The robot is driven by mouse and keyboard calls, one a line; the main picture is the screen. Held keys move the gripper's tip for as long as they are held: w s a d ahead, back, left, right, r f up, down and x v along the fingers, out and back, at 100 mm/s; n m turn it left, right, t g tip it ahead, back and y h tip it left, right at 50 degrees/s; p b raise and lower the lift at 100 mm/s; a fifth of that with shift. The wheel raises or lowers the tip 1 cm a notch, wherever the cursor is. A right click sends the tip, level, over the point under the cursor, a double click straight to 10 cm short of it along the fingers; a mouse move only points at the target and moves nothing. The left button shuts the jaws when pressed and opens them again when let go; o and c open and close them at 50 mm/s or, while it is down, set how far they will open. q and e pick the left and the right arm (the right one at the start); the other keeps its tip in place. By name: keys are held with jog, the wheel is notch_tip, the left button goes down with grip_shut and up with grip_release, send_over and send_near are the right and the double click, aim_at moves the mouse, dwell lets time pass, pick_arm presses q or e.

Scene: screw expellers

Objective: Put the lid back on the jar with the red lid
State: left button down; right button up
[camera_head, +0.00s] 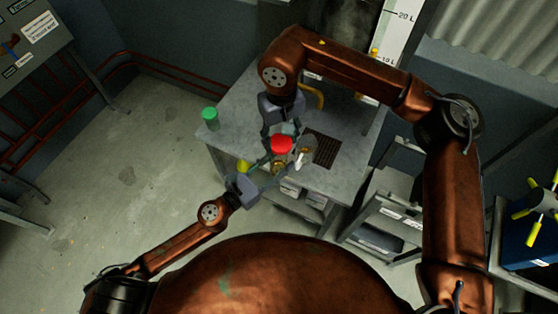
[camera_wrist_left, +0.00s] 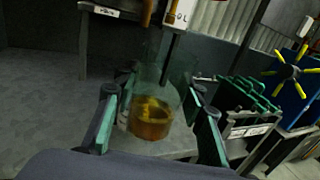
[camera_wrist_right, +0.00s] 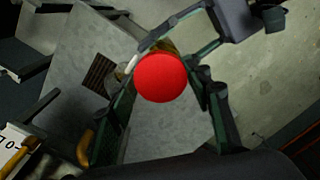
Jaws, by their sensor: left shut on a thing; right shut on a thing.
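The red lid (camera_head: 281,145) is held between the fingers of my right gripper (camera_wrist_right: 165,95), which reaches over the table from the back; the lid fills the middle of the right wrist view (camera_wrist_right: 160,78). The clear jar (camera_wrist_left: 150,115) with amber liquid is between the fingers of my left gripper (camera_wrist_left: 158,125), shut around its sides, and looks upright. In the head view the jar (camera_head: 278,168) shows just below the lid. In the left wrist view no red lid shows on the jar's mouth. In the right wrist view the lid hides most of the jar.
A green-lidded jar (camera_head: 210,118) stands at the table's left corner and a yellow lid (camera_head: 243,166) shows near the front left edge. A clear vessel (camera_head: 307,145) is right of the lid, near a dark grate (camera_head: 322,150). The metal table (camera_head: 238,116) is bare at back left.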

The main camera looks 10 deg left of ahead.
jog(key=shift+a+r, duration=0.15)
jog(key=shift+a, duration=0.15)
jog(key=shift+f, duration=2)
jog(key=shift+s+f, duration=0.1)
jog(key=shift+f, duration=0.8)
jog(key=shift+f, duration=0.55)
